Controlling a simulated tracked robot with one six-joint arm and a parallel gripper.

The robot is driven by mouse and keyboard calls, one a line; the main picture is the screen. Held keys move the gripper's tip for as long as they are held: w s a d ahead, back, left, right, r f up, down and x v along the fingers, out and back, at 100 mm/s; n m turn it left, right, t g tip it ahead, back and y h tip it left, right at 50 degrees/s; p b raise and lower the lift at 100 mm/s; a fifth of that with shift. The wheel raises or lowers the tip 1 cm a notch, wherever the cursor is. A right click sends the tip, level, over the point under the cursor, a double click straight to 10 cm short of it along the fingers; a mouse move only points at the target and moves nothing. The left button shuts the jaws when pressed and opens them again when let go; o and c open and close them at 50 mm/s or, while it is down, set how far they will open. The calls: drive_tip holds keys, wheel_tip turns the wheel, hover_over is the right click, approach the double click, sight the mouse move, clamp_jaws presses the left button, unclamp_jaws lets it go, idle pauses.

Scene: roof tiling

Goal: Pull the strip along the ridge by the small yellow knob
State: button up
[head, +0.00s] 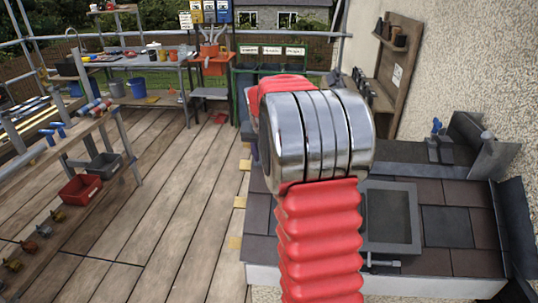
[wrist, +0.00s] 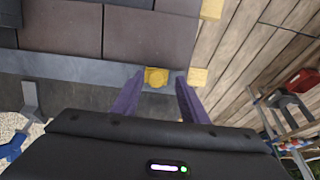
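In the wrist view the yellow knob (wrist: 156,77) sits at the right end of a blue-grey strip (wrist: 85,70), which runs along the edge of the brown tiles. My gripper (wrist: 160,80) has its two purple fingers apart, one to each side of the knob. A gap shows between the knob and the right finger; whether the left finger touches it I cannot tell. In the head view my red arm covers the knob and the gripper.
Yellow blocks (wrist: 198,76) line the roof's edge beside the wooden deck (wrist: 245,60). A grey bracket (wrist: 30,98) and a blue tool (wrist: 16,146) lie to the left. In the head view a roof window (head: 390,217) is set in the tiles, beside a rough wall (head: 475,65).

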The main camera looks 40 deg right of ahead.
drive_tip(key=shift+r, duration=0.1)
drive_tip(key=v, duration=1.3)
drive_tip(key=shift+r, duration=0.25)
drive_tip(key=shift+s+a, duration=0.1)
drive_tip(key=shift+s, duration=0.05)
drive_tip(key=s+a+f+n+y, duration=0.1)
drive_tip(key=s+a+f+n, duration=0.1)
drive_tip(key=s+a, duration=0.6)
drive_tip(key=s+a+f+n+t+y, duration=0.1)
drive_tip(key=s+a+f+n, duration=0.2)
drive_tip(key=s+a, duration=0.5)
drive_tip(key=s+a+f+n+t+y, duration=0.1)
drive_tip(key=s+a+f+n, duration=0.2)
drive_tip(key=s+a, duration=0.5)
drive_tip(key=shift+s+a+n, duration=0.4)
drive_tip(key=shift+a+n, duration=0.1)
drive_tip(key=shift+a, duration=2.5)
